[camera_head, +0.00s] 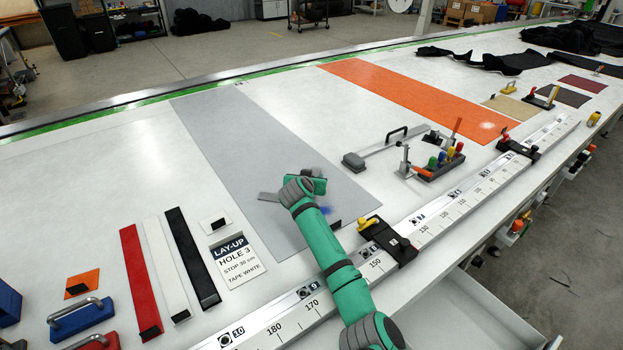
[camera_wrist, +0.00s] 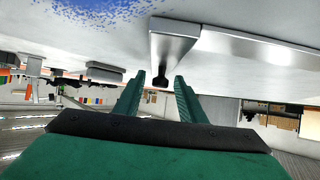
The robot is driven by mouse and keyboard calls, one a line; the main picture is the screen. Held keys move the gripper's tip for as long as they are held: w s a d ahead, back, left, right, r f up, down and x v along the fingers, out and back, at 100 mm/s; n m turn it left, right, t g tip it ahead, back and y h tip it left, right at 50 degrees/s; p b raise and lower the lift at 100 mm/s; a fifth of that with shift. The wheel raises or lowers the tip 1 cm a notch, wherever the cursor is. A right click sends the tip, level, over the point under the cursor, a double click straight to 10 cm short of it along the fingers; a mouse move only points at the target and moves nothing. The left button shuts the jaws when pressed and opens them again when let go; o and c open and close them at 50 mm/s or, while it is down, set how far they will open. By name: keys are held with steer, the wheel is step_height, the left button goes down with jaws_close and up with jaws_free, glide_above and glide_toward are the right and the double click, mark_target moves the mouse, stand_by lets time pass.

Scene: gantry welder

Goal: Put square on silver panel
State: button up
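The silver panel (camera_head: 235,135) is a long grey sheet lying flat on the white table. My gripper (camera_head: 318,185) is low over its near part. In the wrist view the metal square (camera_wrist: 176,48) appears as a thick bar with a longer arm running right. Its near end lies between the tips of my gripper (camera_wrist: 161,82). The fingers are apart, with gaps on both sides. My wrist hides most of the square in the head view.
A scale rail with a yellow-black stop (camera_head: 385,238) runs along the near edge. A handled tool (camera_head: 380,147) and a rack of coloured handles (camera_head: 440,160) stand right of the panel. Coloured strips and a lay-up card (camera_head: 235,262) lie left. An orange panel (camera_head: 420,95) lies farther right.

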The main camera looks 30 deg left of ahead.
steer(key=v, duration=1.2)
steer(key=shift+w, duration=0.1)
steer(key=shift+r, duration=0.1)
